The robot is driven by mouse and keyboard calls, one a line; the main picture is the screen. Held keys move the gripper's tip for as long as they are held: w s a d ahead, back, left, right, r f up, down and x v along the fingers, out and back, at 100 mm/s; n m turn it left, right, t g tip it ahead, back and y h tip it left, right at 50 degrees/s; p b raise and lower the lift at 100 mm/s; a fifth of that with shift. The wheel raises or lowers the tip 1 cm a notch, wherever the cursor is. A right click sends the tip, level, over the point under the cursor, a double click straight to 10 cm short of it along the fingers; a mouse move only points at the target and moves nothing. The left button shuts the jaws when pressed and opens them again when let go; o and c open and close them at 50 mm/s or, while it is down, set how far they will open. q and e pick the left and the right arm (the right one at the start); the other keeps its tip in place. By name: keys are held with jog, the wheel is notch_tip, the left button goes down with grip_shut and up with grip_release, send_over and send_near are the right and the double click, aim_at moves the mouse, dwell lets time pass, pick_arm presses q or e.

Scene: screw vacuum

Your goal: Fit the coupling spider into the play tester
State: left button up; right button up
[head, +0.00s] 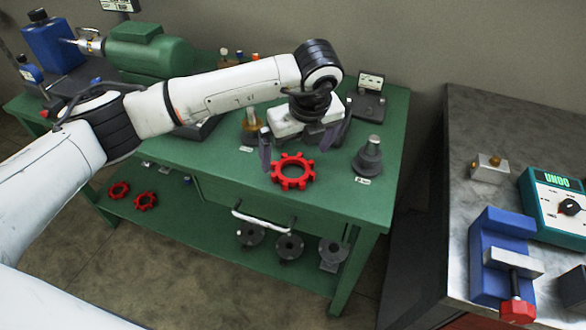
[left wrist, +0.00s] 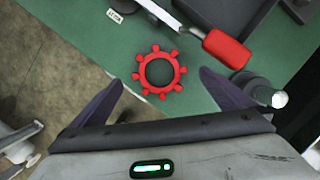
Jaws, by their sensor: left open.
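The coupling spider, a red toothed ring (head: 293,172), lies flat on the green table near its front edge. It also shows in the left wrist view (left wrist: 141,76), between the fingers. My left gripper (head: 299,158) is open just above and behind the ring, its two fingers apart and empty. Both fingers also show in the left wrist view (left wrist: 162,80). I cannot tell for sure which device is the play tester. A dark device with a red handle (left wrist: 228,48) shows in the left wrist view and is mostly hidden by my arm in the head view. My right gripper is not in view.
A grey stepped cone (head: 370,158) stands right of the ring. A green motor (head: 150,52) and blue container (head: 50,45) stand at the back left. Red rings (head: 145,201) and dark flanged parts (head: 289,246) lie on the lower shelf. A grey bench with a blue vise (head: 497,250) stands right.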

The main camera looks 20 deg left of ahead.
aim_at(292, 172)
pick_arm(q)
jog(key=x, duration=0.2)
jog(key=p+x, duration=0.1)
jog(key=x, duration=0.2)
jog(key=shift+s+f, duration=0.1)
jog(key=shift+s, duration=0.1)
jog(key=c, duration=1)
jog(key=shift+c, duration=0.2)
